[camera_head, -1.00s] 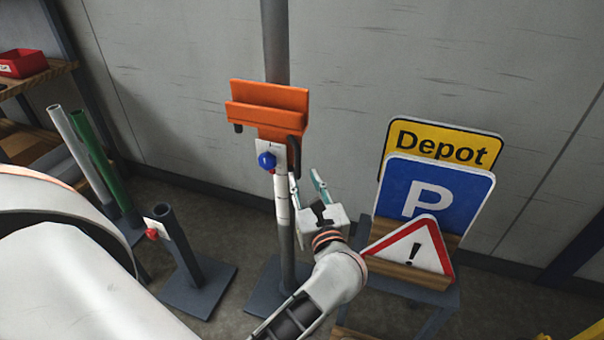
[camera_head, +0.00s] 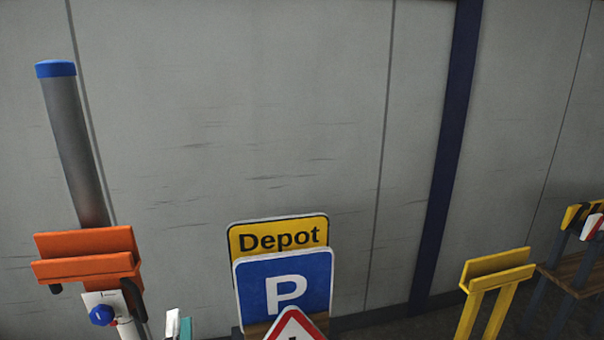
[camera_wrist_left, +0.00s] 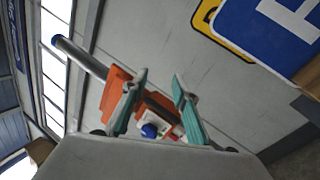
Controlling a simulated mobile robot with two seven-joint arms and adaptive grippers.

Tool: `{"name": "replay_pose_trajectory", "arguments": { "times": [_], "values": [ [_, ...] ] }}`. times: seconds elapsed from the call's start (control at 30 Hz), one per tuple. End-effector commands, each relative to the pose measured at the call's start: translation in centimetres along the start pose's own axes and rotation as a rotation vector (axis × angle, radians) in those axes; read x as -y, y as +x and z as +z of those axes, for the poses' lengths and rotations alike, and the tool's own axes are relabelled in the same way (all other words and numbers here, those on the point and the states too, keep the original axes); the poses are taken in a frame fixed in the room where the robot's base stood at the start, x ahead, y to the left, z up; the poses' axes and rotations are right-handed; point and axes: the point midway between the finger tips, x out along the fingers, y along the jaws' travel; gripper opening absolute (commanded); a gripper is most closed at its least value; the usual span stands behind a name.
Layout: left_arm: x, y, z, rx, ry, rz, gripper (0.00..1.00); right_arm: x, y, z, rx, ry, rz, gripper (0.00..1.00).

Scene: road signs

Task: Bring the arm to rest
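My left gripper (camera_head: 179,326) shows only its fingertips at the bottom edge of the head view, right of the post's blue knob (camera_head: 102,315). In the left wrist view its two teal-grey fingers (camera_wrist_left: 158,92) stand apart with nothing held between them. Beyond them are the orange bracket (camera_wrist_left: 117,88), the grey post (camera_wrist_left: 85,60) and the blue knob (camera_wrist_left: 149,130). The left arm's links are out of the head view. My right gripper is in neither view.
The blue-capped post (camera_head: 75,140) carries the orange bracket (camera_head: 85,243) at left. A yellow Depot sign (camera_head: 250,238), a blue P sign (camera_head: 258,275) and a warning triangle (camera_head: 280,330) stand together. A yellow stand (camera_head: 478,305) is at right. Bare wall fills the back.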

Motion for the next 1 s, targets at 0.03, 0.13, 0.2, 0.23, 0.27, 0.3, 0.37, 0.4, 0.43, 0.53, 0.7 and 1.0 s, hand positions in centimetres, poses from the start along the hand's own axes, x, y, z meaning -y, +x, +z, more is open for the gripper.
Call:
{"name": "replay_pose_trajectory", "arguments": {
  "times": [0.03, 0.13, 0.2, 0.23, 0.27, 0.3, 0.37, 0.4, 0.43, 0.53, 0.7, 1.0],
  "values": [
    [1.4, -1.8, 1.1, 0.101, 0.183, -0.048, 0.28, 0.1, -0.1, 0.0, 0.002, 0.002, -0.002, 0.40],
    [5.3, -5.9, 2.9, 0.317, 0.554, -0.138, 0.28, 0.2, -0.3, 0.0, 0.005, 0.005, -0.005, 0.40],
    [8.5, -9.4, 3.2, 0.475, 0.807, -0.201, 0.28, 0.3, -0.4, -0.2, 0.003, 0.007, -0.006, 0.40],
    [9.8, -11.1, 3.0, 0.541, 0.908, -0.227, 0.28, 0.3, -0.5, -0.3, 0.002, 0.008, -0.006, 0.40],
    [11.1, -12.7, 2.6, 0.606, 1.005, -0.251, 0.28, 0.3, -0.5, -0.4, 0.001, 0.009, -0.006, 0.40],
    [12.7, -14.8, 2.0, 0.690, 1.127, -0.282, 0.28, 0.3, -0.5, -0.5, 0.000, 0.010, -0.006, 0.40],
    [14.8, -17.9, 0.7, 0.810, 1.291, -0.322, 0.28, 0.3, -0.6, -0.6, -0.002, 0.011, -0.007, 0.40],
    [15.9, -19.8, -0.3, 0.884, 1.390, -0.346, 0.28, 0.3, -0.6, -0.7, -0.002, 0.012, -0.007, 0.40],
    [16.6, -21.1, -1.1, 0.936, 1.458, -0.362, 0.28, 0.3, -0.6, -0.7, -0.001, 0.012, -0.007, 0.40],
    [18.3, -24.6, -3.7, 1.081, 1.634, -0.406, 0.28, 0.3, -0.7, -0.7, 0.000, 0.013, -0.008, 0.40],
    [19.4, -27.7, -6.4, 1.216, 1.789, -0.443, 0.28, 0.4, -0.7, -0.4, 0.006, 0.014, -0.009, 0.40],
    [19.6, -28.1, -6.8, 1.235, 1.810, -0.449, 0.28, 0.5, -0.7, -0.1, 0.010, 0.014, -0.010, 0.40]
  ]
}}
